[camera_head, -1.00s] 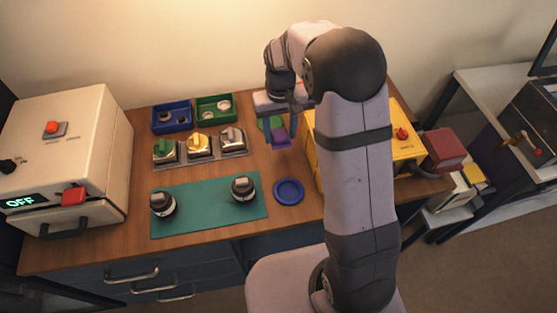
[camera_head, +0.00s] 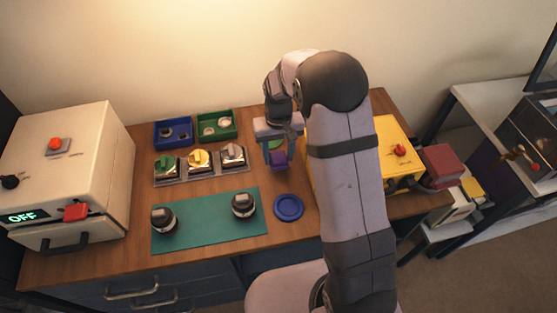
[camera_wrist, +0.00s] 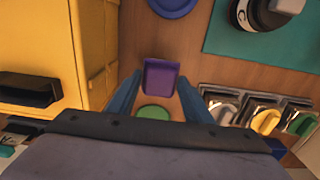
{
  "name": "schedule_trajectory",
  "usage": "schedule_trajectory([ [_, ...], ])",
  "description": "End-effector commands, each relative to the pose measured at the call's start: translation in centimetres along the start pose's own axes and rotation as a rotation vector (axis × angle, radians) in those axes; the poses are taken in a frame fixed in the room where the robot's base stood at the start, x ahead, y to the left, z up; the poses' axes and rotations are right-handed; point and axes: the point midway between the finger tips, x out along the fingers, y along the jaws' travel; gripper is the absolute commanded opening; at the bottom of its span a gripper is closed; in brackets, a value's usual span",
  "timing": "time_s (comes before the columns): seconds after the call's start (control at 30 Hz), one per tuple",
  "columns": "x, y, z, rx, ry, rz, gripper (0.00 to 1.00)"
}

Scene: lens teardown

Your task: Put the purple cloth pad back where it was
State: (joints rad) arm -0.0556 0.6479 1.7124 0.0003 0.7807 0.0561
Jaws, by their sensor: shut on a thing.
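The purple cloth pad (camera_head: 279,161) is held by my gripper (camera_head: 279,152) over the wooden table, left of the yellow box. In the wrist view the pad (camera_wrist: 160,78) sits between the two blue fingers of my gripper (camera_wrist: 160,88), which are shut on it. A green round disc (camera_wrist: 154,113) lies on the table close by; in the head view it is partly hidden behind the fingers. I cannot tell the exact height of the pad above the table.
A blue round dish (camera_head: 289,207) lies in front of the pad. The yellow box (camera_head: 391,143) stands close on the right. A green mat (camera_head: 207,225) with two lens parts lies to the front left. A row of switch-like blocks (camera_head: 200,163) and blue and green trays (camera_head: 217,125) stand left.

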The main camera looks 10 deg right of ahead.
Motion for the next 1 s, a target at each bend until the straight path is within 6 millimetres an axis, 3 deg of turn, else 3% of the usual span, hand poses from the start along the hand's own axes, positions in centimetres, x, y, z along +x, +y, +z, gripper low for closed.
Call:
schedule_trajectory([
  [0.17, 0.4, 0.0, 0.1, 0.0, -0.003, 0.0, 0.25],
  [0.5, 3.7, 0.0, 0.1, 0.0, -0.002, 0.0, 0.25],
  [0.93, 4.3, 0.0, 0.0, 0.0, 0.0, 0.0, 0.25],
  [0.97, 4.1, 0.0, 0.0, 0.0, 0.0, 0.0, 0.53],
  [1.0, 4.1, 0.0, 0.0, 0.0, 0.0, 0.0, 0.63],
])
